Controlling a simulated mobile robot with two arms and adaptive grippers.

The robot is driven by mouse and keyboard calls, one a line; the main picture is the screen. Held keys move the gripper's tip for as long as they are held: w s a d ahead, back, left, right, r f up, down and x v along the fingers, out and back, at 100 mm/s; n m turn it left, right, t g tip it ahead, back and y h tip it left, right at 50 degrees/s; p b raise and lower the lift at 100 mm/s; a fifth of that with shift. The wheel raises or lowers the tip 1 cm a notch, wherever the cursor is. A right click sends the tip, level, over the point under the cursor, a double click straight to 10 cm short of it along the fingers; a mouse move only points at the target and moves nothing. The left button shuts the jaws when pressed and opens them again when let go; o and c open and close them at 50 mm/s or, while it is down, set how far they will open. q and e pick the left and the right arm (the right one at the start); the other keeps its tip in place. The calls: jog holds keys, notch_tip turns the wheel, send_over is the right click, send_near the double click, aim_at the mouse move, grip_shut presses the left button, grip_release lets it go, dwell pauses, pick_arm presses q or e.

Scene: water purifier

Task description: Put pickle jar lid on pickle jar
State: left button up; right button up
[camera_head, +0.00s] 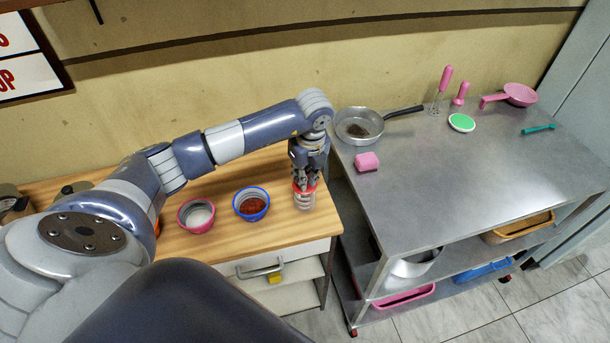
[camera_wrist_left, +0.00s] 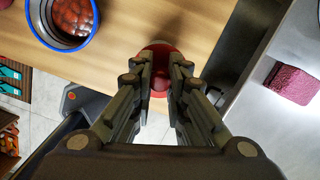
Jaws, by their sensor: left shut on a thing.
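My left gripper (camera_head: 305,181) points down at the right end of the wooden counter and is shut on the red pickle jar lid (camera_head: 305,187). The pale, clear-looking pickle jar (camera_head: 304,201) stands upright directly below the lid. The lid appears at the jar's mouth, but I cannot tell whether it is seated. In the left wrist view, the lid (camera_wrist_left: 160,48) shows between the two fingers (camera_wrist_left: 160,80) of the left gripper, and the jar is hidden beneath. My right gripper is not in view.
On the wooden counter (camera_head: 225,180), a blue-rimmed bowl (camera_head: 251,203) of red contents and a pink bowl (camera_head: 196,214) stand left of the jar. Across a gap, the metal table (camera_head: 450,170) holds a pan (camera_head: 359,125) and a pink sponge (camera_head: 367,162).

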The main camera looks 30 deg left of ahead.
aim_at(308, 188)
pick_arm(q)
jog(key=o, duration=0.5)
jog(key=r+p, duration=0.2)
jog(key=r, duration=0.1)
jog(key=d+r+p, duration=0.1)
jog(key=r+p, duration=0.2)
jog(key=r, duration=0.1)
jog(key=r+p, duration=0.2)
jog(key=r, duration=0.2)
jog(key=shift+s+d+p, duration=0.25)
jog(key=shift+s+p, duration=0.05)
jog(key=shift+s, duration=0.05)
dwell(0.6)
